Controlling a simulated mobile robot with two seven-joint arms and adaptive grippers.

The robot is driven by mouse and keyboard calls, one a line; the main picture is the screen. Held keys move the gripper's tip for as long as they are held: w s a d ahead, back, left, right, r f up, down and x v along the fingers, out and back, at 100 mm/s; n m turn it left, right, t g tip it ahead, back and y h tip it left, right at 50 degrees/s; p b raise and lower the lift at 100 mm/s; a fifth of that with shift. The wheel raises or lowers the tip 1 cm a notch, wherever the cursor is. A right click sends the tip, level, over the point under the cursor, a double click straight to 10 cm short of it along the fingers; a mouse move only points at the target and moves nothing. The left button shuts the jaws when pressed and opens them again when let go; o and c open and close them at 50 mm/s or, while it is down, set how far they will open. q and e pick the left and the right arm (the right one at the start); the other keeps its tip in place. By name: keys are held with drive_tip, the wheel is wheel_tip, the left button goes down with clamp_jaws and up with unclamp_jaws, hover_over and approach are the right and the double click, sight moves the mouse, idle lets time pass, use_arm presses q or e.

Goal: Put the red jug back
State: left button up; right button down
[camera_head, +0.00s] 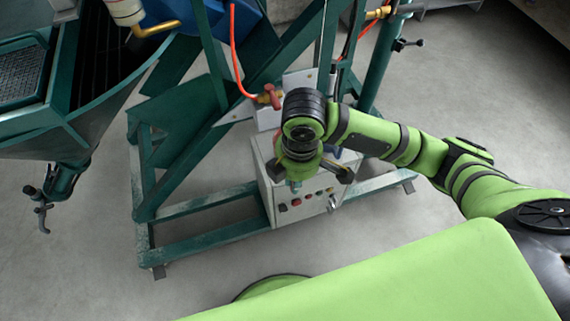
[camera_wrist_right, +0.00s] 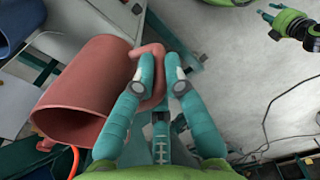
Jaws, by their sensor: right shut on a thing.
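The red jug (camera_wrist_right: 88,92) lies tilted on the left side of the right wrist view, with its wide round end toward the lower left. Its curved handle (camera_wrist_right: 158,54) is between the teal fingers of my right gripper (camera_wrist_right: 158,70), which is shut on it. In the head view my right gripper (camera_head: 295,184) points down in front of the grey control box, mostly hidden by its own wrist, and the jug is hidden there. My left gripper (camera_wrist_right: 268,12) shows at the top right of the right wrist view, open and empty, apart from the jug.
A grey control box (camera_head: 304,208) with buttons stands within the green steel frame (camera_head: 205,232). A red hose (camera_head: 235,60) hangs above it. A green hopper (camera_head: 75,130) is at the left. A dark cable (camera_wrist_right: 270,125) lies on the floor. Open floor lies at lower left.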

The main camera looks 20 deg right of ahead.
drive_tip(key=w+d+f+n, duration=0.1)
drive_tip(key=w+f, duration=0.1)
drive_tip(key=w, duration=0.1)
drive_tip(key=w+d+f+n+b, duration=0.1)
drive_tip(key=w+f, duration=0.2)
drive_tip(key=w, duration=0.1)
drive_tip(key=w+d+f+n+b, duration=0.1)
drive_tip(key=w+f+n, duration=0.1)
drive_tip(key=w+f, duration=0.1)
drive_tip(key=shift+w+d+f, duration=0.15)
drive_tip(key=shift+d+f, duration=0.1)
drive_tip(key=shift+f, duration=2.1)
use_arm(q)
drive_tip(key=f, duration=0.3)
drive_tip(key=shift+s+a+f, duration=0.1)
drive_tip(key=shift+s+f, duration=0.1)
drive_tip(key=shift+s, duration=0.05)
use_arm(e)
drive_tip(key=c, duration=1.7)
unclamp_jaws()
drive_tip(key=shift+f, duration=0.1)
use_arm(q)
drive_tip(key=shift+s, duration=0.1)
use_arm(e)
drive_tip(key=o, duration=0.4)
